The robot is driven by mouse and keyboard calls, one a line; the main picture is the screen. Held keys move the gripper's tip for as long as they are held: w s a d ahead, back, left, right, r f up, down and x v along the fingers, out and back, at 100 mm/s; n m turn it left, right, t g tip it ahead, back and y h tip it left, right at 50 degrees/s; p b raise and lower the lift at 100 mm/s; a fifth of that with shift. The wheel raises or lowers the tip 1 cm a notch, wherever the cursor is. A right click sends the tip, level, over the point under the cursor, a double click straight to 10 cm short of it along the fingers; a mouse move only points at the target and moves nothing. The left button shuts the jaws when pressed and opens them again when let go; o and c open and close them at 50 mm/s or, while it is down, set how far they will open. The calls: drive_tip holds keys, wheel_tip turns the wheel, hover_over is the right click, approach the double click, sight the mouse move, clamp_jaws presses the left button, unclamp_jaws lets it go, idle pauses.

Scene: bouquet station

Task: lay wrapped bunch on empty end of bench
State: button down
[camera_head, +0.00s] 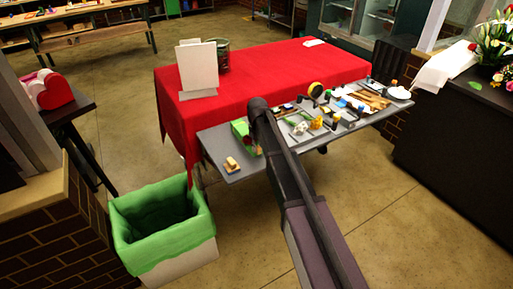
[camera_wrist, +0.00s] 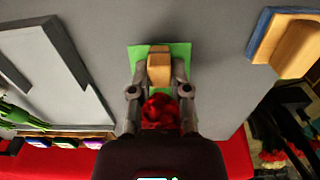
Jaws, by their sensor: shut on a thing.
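The wrapped bunch (camera_wrist: 158,68) shows in the wrist view as a tan piece with green around it and a dark red part (camera_wrist: 160,112) closer to my palm. My gripper (camera_wrist: 159,78) is shut on it, with one finger on each side. In the head view a green piece (camera_head: 240,130) shows beside the end of my arm, which hides most of the grip. The grey bench (camera_head: 212,148) runs in front of the red-covered table. The bunch is over its left part; I cannot tell whether it touches the top.
A small tan block (camera_head: 231,164) lies near the bench's left end. Several tools and small items crowd the bench's middle and right. A green-lined bin (camera_head: 165,228) stands on the floor at left. A white board (camera_head: 198,66) stands on the red table (camera_head: 270,75).

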drive_tip(key=shift+f+b, duration=0.5)
drive_tip(key=shift+f, duration=0.35)
idle(1.3)
drive_tip(key=c, duration=0.5)
unclamp_jaws()
drive_tip(key=shift+o, duration=0.2)
drive_tip(key=o, duration=0.4)
drive_tip(key=shift+c, duration=0.2)
drive_tip(key=shift+w, duration=0.1)
